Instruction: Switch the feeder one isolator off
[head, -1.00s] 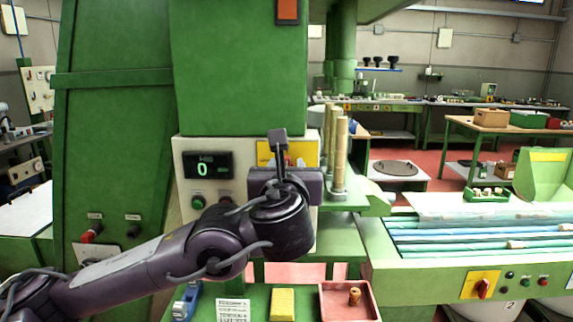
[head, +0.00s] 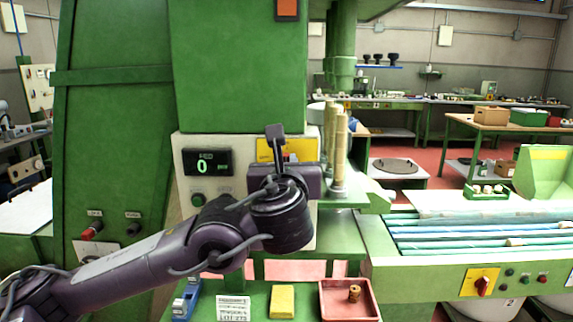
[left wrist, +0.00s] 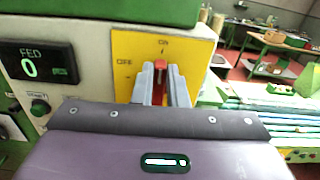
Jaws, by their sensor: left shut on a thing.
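The isolator is a red rotary handle (left wrist: 160,76) on a yellow plate (left wrist: 128,48) marked ON at the top and OFF at the left. The handle stands roughly upright, towards ON. My left gripper (left wrist: 161,88) is shut on the red handle, with its grey fingers on either side of it. In the head view the plate (head: 264,151) is partly hidden behind my left wrist, and the fingertips are hard to make out. My right gripper is not in view.
A display (head: 207,162) reading 0 and a green button (head: 198,199) are left of the plate. Another red rotary switch (head: 484,286) is on the machine at the right. A red tray (head: 337,307) with a cork and a yellow block (head: 282,302) lie below.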

